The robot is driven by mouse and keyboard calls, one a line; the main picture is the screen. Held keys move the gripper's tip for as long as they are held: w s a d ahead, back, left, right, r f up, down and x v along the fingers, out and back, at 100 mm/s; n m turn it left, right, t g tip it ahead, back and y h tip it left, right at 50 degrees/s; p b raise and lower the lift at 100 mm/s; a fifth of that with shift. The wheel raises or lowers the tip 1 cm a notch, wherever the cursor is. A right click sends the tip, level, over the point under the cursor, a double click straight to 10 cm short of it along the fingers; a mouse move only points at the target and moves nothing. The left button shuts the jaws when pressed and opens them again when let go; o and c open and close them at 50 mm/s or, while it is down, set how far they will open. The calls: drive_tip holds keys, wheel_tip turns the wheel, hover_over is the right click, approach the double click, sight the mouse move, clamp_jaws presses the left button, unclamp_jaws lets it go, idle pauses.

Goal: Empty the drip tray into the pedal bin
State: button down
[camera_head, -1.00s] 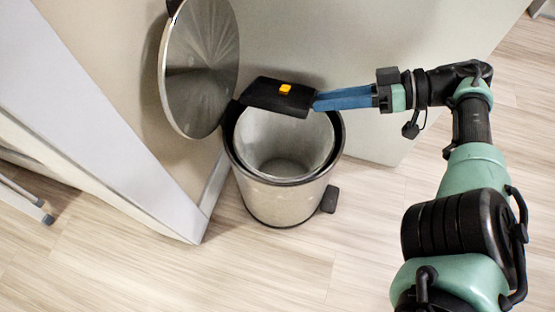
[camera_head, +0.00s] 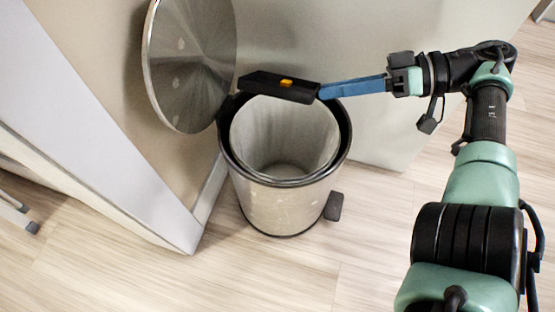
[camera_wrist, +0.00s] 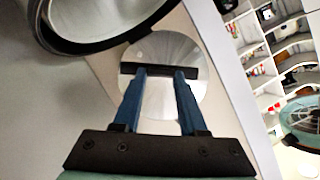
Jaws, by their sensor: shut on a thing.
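The drip tray (camera_head: 262,84) is a flat black piece with a small orange part on it. In the head view it is seen at a shallow angle, above the back of the pedal bin's opening. The pedal bin (camera_head: 276,205) is a metal cylinder with a black rim, its round lid (camera_head: 190,62) standing open. A pale inner bucket shows; I see no clear contents. My gripper (camera_head: 322,91), with blue fingers, is shut on the tray's right end. In the wrist view the tray (camera_wrist: 160,71) is a dark bar across the fingertips (camera_wrist: 160,76).
A wall panel with a pale edge (camera_head: 110,150) stands close to the bin's left. A wall (camera_head: 385,125) is behind the bin. The pedal (camera_head: 333,207) sticks out at lower right. The wooden floor (camera_head: 330,270) in front is clear. Shelves (camera_wrist: 275,70) appear at right in the wrist view.

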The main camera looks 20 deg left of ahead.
idle(0.3)
idle(1.3)
drive_tip(key=shift+s+r+n+t+p, duration=0.15)
drive_tip(key=shift+n+t+p, duration=0.35)
drive_tip(key=shift+p, duration=1.1)
drive_tip(key=shift+s+f+n+t+p, duration=0.25)
drive_tip(key=shift+n+p, duration=0.45)
drive_tip(key=shift+p, duration=0.9)
drive_tip(key=shift+w+r, duration=0.1)
drive_tip(key=shift+r, duration=0.1)
